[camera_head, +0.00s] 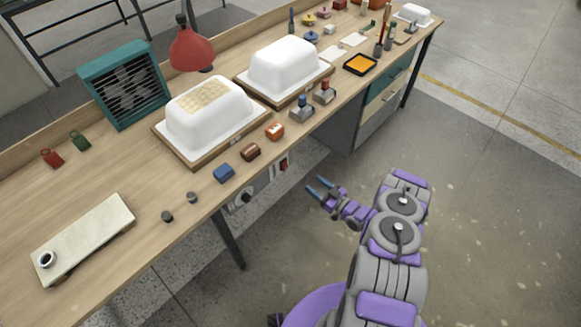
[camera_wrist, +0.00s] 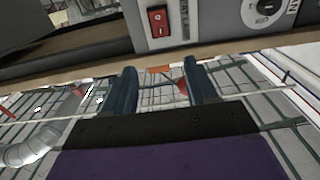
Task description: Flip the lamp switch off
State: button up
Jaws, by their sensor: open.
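A red rocker switch (camera_head: 283,165) sits on a light grey panel under the front edge of the workbench. It also shows in the wrist view (camera_wrist: 158,20), just above and beyond my fingertips. Marks show on its face, but I cannot tell which way it is set. A red lamp (camera_head: 192,47) stands at the back of the bench; whether it is lit is unclear. My gripper (camera_head: 316,185) has two blue fingers, is open and empty, and points toward the panel without touching it. In the wrist view my gripper (camera_wrist: 160,70) has its fingers spread apart.
A round dial (camera_head: 245,195) is beside the switch and also shows in the wrist view (camera_wrist: 266,8). The workbench (camera_head: 110,165) carries two white tub shells (camera_head: 288,65), a teal heater-like box (camera_head: 125,83) and small blocks along its front edge. The floor around my arm is clear.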

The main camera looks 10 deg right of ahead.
aim_at(285, 163)
jog(key=b+x, duration=0.3)
jog(key=x, duration=1)
jog(key=shift+w+a, duration=0.15)
jog(key=shift+w, duration=0.1)
jog(key=shift+w+a, duration=0.35)
jog(key=shift+a, duration=0.15)
